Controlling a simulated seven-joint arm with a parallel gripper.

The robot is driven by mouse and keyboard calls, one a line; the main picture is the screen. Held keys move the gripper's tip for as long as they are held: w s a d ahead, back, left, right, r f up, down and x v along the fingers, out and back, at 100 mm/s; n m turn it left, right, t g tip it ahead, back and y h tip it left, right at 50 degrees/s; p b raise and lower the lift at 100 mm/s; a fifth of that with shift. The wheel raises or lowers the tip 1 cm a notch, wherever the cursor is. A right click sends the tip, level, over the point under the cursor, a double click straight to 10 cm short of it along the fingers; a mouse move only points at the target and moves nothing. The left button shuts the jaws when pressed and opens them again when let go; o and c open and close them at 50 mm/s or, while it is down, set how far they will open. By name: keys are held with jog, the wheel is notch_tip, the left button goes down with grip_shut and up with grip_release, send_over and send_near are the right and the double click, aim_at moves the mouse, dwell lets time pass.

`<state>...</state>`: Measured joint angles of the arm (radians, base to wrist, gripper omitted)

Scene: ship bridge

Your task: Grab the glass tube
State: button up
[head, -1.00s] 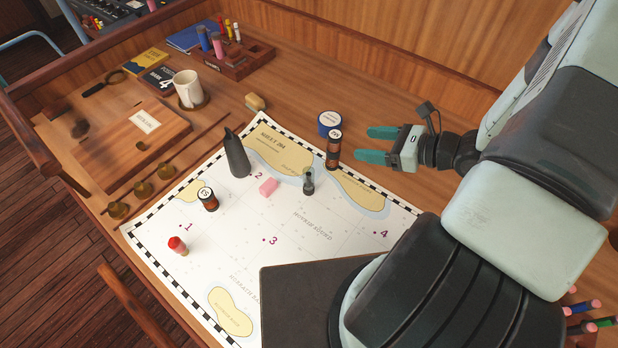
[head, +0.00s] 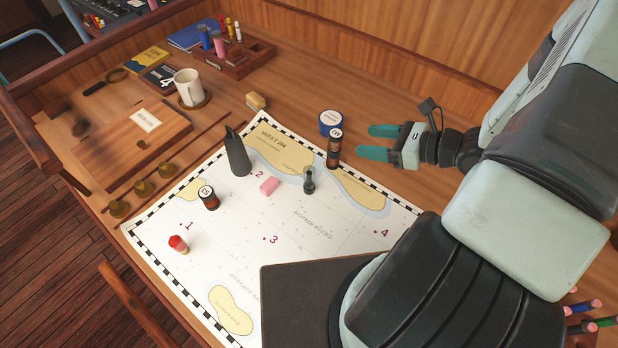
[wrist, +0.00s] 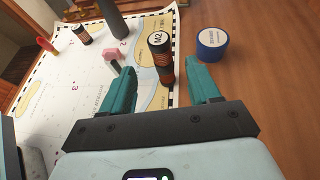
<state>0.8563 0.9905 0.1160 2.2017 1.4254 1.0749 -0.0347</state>
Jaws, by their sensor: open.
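A small, dark, partly see-through upright tube (head: 309,181) stands on the chart, right of the pink block; it looks like the glass tube. A brown bottle marked M2 (head: 334,152) stands between the tube and my fingertips. In the wrist view this bottle (wrist: 163,68) appears beyond the gap between my fingers (wrist: 161,78).
On the chart (head: 330,240) are a pink block (head: 269,186), a tall grey piece (head: 237,154), another brown bottle (head: 208,197) and a red-topped piece (head: 178,244). The desk behind the gripper is clear.

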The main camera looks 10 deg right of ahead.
notch_tip(320, 180, up, 6)
jog(key=f, duration=0.1)
jog(key=n+g+h, duration=0.4)
jog(key=g+h, duration=0.3)
send_near(306, 177)
jog(key=x, duration=0.8)
jog(key=w+d+x, duration=0.1)
jog(key=x, duration=0.3)
jog(key=shift+w+f, duration=0.1)
jog(key=shift+f, duration=0.15)
jog(key=c, duration=1)
